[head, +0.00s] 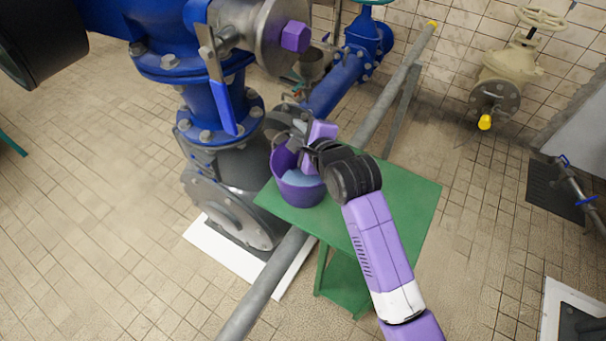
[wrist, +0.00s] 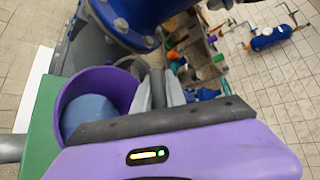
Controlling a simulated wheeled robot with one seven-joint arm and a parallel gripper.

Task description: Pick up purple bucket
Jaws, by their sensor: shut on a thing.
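The purple bucket (head: 303,191) stands upright on the green table (head: 410,195), near its left corner, with something light blue inside. It also shows in the wrist view (wrist: 122,84), to the left of my fingers. My gripper (head: 297,147) is at the bucket's far upper rim in the head view. The exact contact is partly hidden by the gripper body. The bucket's base appears to be on or very near the table top.
A large blue and grey pipe valve (head: 215,105) stands close to the left of the bucket. A grey pipe (head: 262,292) runs diagonally beneath the table. A beige valve (head: 505,75) is at the back right. Tiled floor is open at the left.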

